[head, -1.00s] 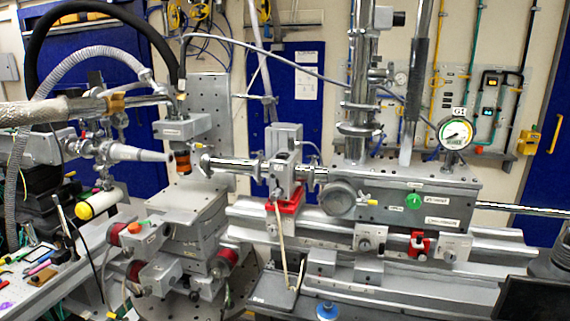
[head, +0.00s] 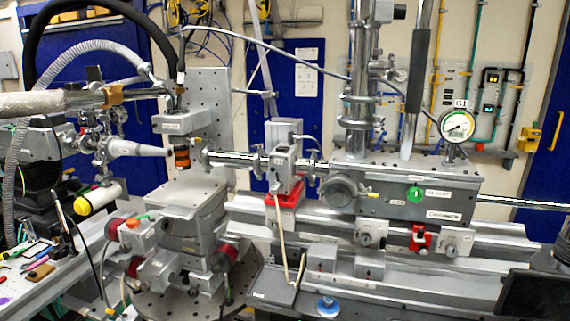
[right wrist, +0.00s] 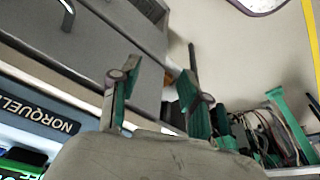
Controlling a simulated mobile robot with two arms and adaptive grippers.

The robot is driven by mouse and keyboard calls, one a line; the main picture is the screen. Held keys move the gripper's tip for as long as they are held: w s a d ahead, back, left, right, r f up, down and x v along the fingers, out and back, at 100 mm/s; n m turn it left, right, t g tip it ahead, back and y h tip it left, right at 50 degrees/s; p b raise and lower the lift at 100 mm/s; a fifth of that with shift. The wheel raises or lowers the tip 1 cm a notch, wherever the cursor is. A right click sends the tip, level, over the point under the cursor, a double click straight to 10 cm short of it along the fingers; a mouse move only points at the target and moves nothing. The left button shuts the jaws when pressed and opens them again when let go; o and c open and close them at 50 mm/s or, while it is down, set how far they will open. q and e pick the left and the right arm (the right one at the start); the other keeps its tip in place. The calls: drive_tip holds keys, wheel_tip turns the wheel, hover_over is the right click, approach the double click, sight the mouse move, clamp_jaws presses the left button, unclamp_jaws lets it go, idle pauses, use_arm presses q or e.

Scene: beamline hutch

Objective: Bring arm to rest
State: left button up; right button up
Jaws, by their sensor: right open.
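My right gripper (right wrist: 154,88) shows in the right wrist view with its two green-padded fingers spread apart. Nothing is seen between the fingers. In the head view, a dark part at the lower right corner (head: 540,296) looks like part of my right arm, but no gripper shows there. My left gripper is in neither view.
The wrist view shows grey drawers (right wrist: 95,35), a dark "NORQUEL" label (right wrist: 38,115) and green items with cables (right wrist: 285,125) near the fingers. Ahead stand the beamline bench (head: 400,290), a dial gauge (head: 457,126) and a tool-strewn table (head: 70,282).

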wheel_tip(320, 180, down, 16)
drive_tip(key=s+b, duration=0.2)
drive_tip(key=b, duration=0.1)
drive_tip(key=s+d+f+g+b, duration=0.1)
drive_tip(key=s+f+b, duration=0.1)
drive_tip(key=s+f, duration=0.7)
drive_tip(key=s+d+f+g+b, duration=0.1)
drive_tip(key=s+d+f+b, duration=0.1)
drive_tip(key=s+f, duration=0.6)
wheel_tip(320, 180, down, 6)
drive_tip(key=shift+s+d+f, duration=0.1)
drive_tip(key=shift+s+d, duration=0.05)
drive_tip(key=shift+s, duration=0.25)
